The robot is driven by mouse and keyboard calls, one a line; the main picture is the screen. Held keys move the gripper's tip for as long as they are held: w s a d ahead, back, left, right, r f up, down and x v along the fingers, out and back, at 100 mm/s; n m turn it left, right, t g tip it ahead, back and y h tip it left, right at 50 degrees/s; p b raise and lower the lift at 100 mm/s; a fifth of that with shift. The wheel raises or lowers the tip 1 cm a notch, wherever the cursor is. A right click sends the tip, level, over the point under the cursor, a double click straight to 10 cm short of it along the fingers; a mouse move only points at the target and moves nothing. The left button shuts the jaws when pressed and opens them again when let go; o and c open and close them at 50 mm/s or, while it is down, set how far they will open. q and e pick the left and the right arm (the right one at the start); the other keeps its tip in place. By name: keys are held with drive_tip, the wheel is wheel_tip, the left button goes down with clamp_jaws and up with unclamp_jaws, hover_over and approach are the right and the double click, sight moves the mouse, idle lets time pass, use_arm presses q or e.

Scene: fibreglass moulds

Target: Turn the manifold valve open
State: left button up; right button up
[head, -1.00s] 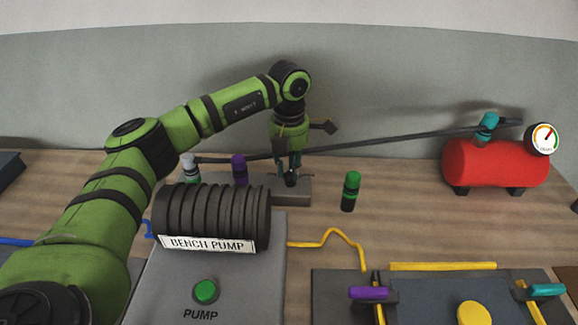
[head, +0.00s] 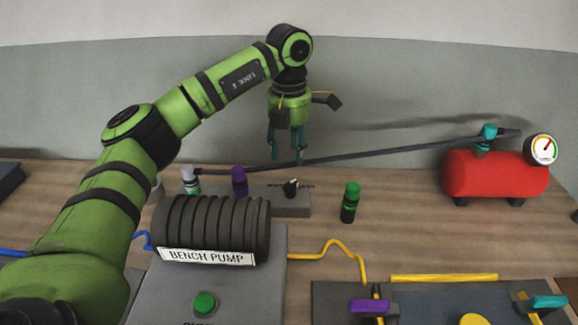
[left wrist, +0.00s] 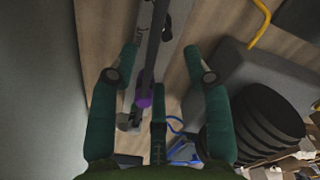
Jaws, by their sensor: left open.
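The manifold (head: 262,203) is a low grey block on the bench behind the pump. Its valve is a small black knob (head: 291,187) with a white mark, near the block's right end. My left gripper (head: 287,158) is open and empty, pointing down above the block and apart from the knob. In the left wrist view its green fingers (left wrist: 161,50) are spread on either side of the block (left wrist: 146,18), with a dark knob-like shape (left wrist: 167,28) beyond them. My right gripper is not in view.
A dark hose (head: 370,154) runs from the manifold's left to the red tank (head: 495,175), passing by my left fingers. A purple-capped fitting (head: 240,181) and a green-capped one (head: 350,203) stand nearby. The bench pump (head: 212,228) is in front.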

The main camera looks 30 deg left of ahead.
use_arm(q)
drive_tip(key=shift+r, duration=1.55)
